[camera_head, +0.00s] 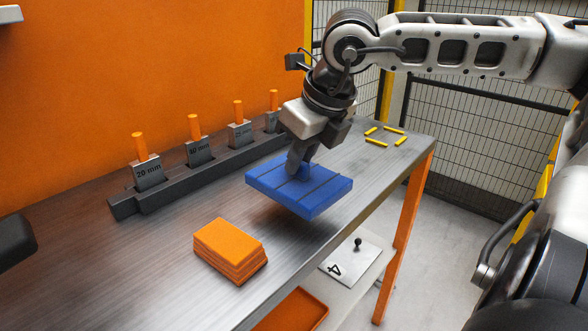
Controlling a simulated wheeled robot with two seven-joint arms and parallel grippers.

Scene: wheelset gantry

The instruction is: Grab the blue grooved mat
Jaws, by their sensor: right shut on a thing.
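The blue grooved mat (320,198) is a flat blue block with grooves across its top. It is held above the grey table, with a shadow under it. My right gripper (299,168) comes down from above and is shut on the mat near its middle. Its fingertips are partly hidden against the mat. A dark rounded shape shows at the left edge, but I cannot tell if it is my left arm; no left gripper jaws are visible.
A stack of orange plates (230,248) lies on the table (165,270). A dark rack (165,193) with orange-handled gauges stands along the back. Yellow corner marks (376,142) lie at the far right. A lower shelf (350,262) holds a white plate marked 4 and an orange tray (295,312).

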